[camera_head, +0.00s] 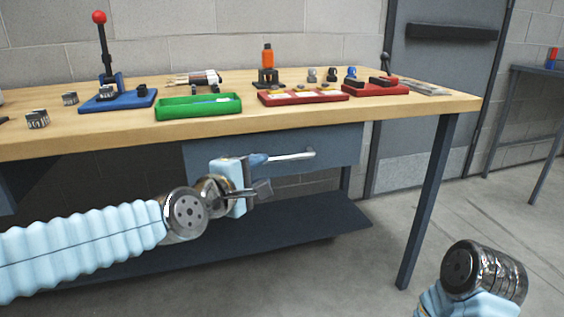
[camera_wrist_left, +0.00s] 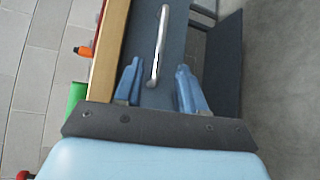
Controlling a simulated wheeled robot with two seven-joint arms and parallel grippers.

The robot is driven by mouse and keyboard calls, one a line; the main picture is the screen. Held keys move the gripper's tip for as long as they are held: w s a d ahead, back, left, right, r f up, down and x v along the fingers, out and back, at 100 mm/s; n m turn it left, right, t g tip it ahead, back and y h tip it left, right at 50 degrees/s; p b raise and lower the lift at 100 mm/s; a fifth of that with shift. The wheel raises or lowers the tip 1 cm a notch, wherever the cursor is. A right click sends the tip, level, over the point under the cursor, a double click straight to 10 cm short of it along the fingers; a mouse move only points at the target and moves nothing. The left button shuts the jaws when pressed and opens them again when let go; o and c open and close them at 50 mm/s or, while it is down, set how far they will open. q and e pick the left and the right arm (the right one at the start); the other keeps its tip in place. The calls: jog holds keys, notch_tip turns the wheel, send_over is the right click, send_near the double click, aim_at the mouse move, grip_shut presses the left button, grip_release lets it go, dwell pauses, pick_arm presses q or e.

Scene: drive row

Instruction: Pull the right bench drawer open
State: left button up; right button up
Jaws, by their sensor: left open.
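The right bench drawer (camera_head: 335,146) has a blue-grey front under the wooden bench top and looks shut. Its silver bar handle (camera_head: 292,156) sticks out from the front. My left gripper (camera_head: 264,175) is open in front of the drawer, at the left end of the handle. In the left wrist view the near end of the handle (camera_wrist_left: 161,45) reaches to between the two blue fingertips (camera_wrist_left: 157,80), with a gap on each side. My left gripper hides part of the drawer front. Of my right arm only the wrist shows at lower right; its gripper is out of view.
The bench top (camera_head: 420,104) carries a green tray (camera_head: 170,108), red trays (camera_head: 310,97) and a blue lever press (camera_head: 115,100). A dark lower shelf (camera_head: 300,225) and a bench leg (camera_head: 430,200) stand below.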

aim_at(282, 160)
pick_arm(q)
jog(key=x, duration=0.9)
jog(key=shift+w+d+f, duration=0.1)
jog(key=shift+w, duration=0.2)
grip_shut()
